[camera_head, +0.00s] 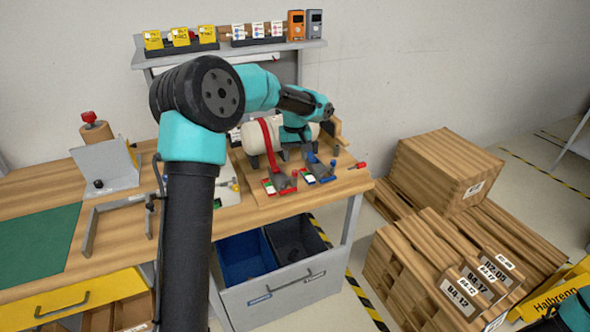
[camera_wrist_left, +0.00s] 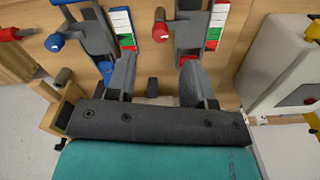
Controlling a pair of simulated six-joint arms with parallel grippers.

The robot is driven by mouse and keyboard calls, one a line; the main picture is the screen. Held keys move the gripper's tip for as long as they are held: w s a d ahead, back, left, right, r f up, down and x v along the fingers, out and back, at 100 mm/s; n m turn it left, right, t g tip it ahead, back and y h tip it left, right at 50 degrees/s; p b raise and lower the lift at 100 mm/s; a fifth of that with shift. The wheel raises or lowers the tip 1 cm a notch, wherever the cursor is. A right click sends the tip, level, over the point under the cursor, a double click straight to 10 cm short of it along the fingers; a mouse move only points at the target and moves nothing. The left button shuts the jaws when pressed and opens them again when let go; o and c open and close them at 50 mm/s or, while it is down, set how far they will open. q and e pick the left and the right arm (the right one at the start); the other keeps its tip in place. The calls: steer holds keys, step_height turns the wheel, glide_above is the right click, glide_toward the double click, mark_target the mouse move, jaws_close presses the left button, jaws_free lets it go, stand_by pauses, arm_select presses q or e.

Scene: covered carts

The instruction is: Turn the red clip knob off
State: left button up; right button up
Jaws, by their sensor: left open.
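The red clip (camera_head: 282,184) stands on the wooden board beside the blue clip (camera_head: 318,172). In the left wrist view the red clip's dark body (camera_wrist_left: 189,33) is at top centre, with its red knob (camera_wrist_left: 160,31) on its left side and a coloured scale on its right. The blue clip's blue knob (camera_wrist_left: 54,42) is at upper left. My left gripper (camera_head: 296,152) is open and empty just behind the clips; its two fingers also show in the left wrist view (camera_wrist_left: 158,75), apart from the red knob. My right gripper is out of view.
A white cylinder with a red strap (camera_head: 266,138) lies behind the clips. Another red knob (camera_head: 361,165) is at the board's right edge. Bins (camera_head: 246,256) hang below the bench. Wooden crates (camera_head: 440,170) stand at right.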

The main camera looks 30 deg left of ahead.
mark_target(295, 171)
arm_select(q)
step_height(295, 171, down, 6)
steer(key=shift+f, duration=0.1)
stand_by(0.4)
jaws_close()
